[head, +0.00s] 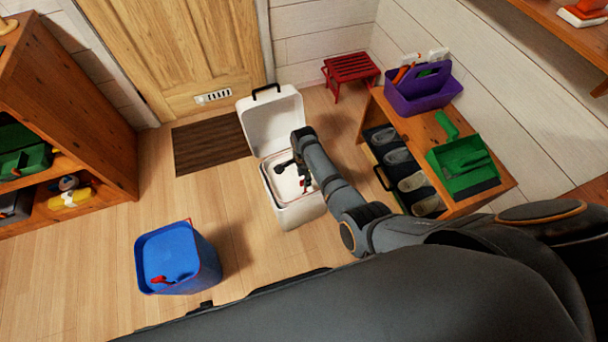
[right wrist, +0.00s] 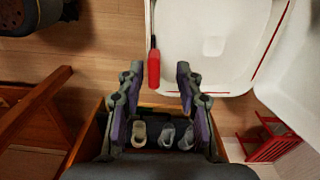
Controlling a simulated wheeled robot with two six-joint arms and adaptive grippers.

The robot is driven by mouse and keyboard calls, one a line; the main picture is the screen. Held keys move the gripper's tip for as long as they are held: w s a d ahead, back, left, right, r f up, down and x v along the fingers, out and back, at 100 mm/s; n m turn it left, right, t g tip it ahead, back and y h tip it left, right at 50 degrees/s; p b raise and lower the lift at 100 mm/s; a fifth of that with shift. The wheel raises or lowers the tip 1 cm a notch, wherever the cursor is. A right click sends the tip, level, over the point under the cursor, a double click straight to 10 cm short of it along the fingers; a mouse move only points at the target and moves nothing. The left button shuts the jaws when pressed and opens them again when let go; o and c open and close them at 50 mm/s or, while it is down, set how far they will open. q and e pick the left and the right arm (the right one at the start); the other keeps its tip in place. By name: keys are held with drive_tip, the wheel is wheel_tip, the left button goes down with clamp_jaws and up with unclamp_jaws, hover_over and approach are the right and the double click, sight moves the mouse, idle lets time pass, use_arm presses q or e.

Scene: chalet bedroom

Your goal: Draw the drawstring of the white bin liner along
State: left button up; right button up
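The white bin (head: 300,213) stands on the floor with its lid (head: 273,120) raised. The white bin liner (head: 284,188) lines it, and a thin red drawstring edge (right wrist: 262,62) runs along the rim in the right wrist view. A red pull tab (right wrist: 153,68) sticks out from the liner's side. My right gripper (head: 299,177) is over the bin's opening. In the right wrist view its fingers (right wrist: 159,80) are apart, with the tab at the gap between the tips, nearer the left finger; I see no grip on it. My left gripper is not in view.
A blue bin (head: 205,268) with a red tab stands at the lower left. A wooden shoe bench (head: 415,122) with a purple caddy (head: 420,92) and green dustpan (head: 462,165) is close on the right. A red stool (head: 350,68) stands behind. Floor between the bins is clear.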

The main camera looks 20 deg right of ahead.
wheel_tip(320, 180, up, 12)
idle(0.4)
idle(0.3)
